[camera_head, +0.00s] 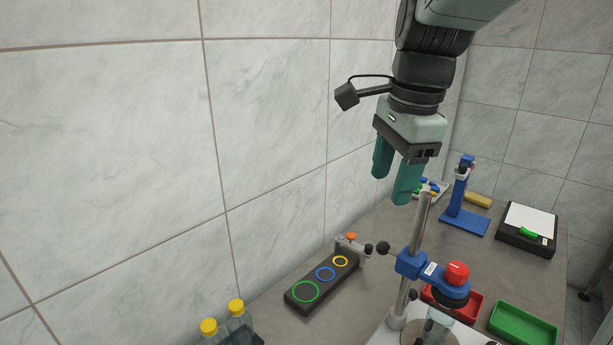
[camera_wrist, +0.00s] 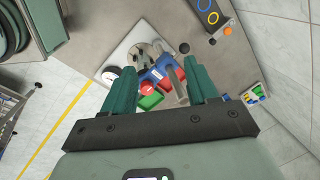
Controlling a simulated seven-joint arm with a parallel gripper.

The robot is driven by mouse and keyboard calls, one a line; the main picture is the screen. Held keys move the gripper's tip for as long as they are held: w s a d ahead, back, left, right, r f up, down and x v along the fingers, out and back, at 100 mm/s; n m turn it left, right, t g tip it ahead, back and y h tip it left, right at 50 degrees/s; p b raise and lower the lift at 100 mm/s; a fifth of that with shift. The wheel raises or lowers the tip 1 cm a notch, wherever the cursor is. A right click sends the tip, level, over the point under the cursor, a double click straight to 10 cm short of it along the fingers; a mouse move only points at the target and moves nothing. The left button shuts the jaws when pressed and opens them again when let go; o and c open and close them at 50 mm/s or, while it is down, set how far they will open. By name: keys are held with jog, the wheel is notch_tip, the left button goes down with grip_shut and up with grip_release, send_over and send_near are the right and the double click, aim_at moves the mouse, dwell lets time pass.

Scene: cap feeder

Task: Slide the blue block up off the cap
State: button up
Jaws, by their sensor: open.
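The blue block (camera_head: 411,265) is on an upright metal post (camera_head: 420,230), with an arm reaching right under a red knob (camera_head: 457,271). A dark round part, perhaps the cap (camera_head: 452,297), is below that arm, above a clear vessel (camera_head: 438,322). I cannot tell whether block and cap touch. My gripper (camera_head: 391,187) is open and empty, its teal fingers pointing down, well above the blue block and near the top of the post. In the wrist view the blue block (camera_wrist: 160,69) appears between the fingertips but farther away.
A black board with coloured rings (camera_head: 321,279) lies left of the post. Yellow-capped bottles (camera_head: 236,308) stand at the front left. A red tray (camera_head: 468,303) and green tray (camera_head: 524,325) are at right. A blue stand (camera_head: 461,205) and black scale (camera_head: 527,231) are behind. The tiled wall is close on the left.

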jog(key=w+d+f+m+g, duration=0.2)
jog(key=w+d+f+m, duration=0.15)
jog(key=w+m, duration=0.3)
jog(key=m+g+y, duration=0.1)
jog(key=m, duration=0.6)
send_near(385, 242)
jog(key=f, duration=0.3)
jog(key=a+f, duration=0.1)
jog(key=f, duration=0.5)
jog(key=shift+s+a+f, duration=0.3)
jog(key=shift+s, duration=0.1)
jog(key=shift+c, duration=0.4)
grip_shut()
